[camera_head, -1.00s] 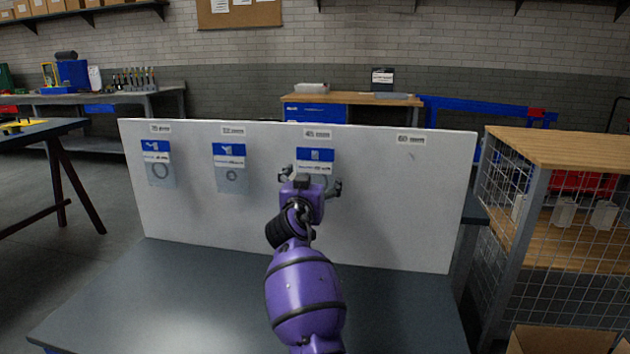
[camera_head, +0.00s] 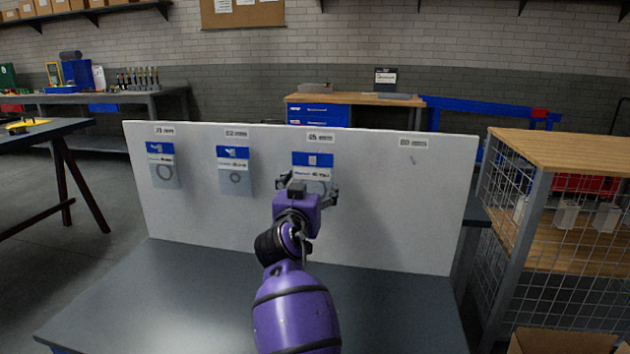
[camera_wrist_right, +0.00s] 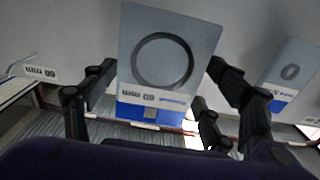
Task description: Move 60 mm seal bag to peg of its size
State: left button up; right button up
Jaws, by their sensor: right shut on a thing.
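The 60 mm seal bag (camera_head: 313,160), grey with a blue and white header, is in front of the white board (camera_head: 375,210), below the third label from the left. My right gripper (camera_head: 308,185) is shut on it and covers its lower part. In the right wrist view, the bag (camera_wrist_right: 190,35) appears upside down with a large dark ring, between the fingers of my right gripper (camera_wrist_right: 160,95). I cannot tell whether the bag still touches its peg. A bare peg (camera_head: 414,160) shows under the rightmost label (camera_head: 413,143). My left gripper is out of view.
Two other seal bags hang to the left, one at far left (camera_head: 163,166) and one beside it (camera_head: 234,170). The latter also shows in the right wrist view (camera_wrist_right: 292,80). The grey table (camera_head: 190,290) before the board is clear. A wire cage shelf (camera_head: 540,230) stands right.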

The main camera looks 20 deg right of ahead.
jog(key=v, duration=1.9)
jog(key=shift+s+a+f, duration=0.25)
jog(key=shift+s, duration=0.05)
dwell(0.3)
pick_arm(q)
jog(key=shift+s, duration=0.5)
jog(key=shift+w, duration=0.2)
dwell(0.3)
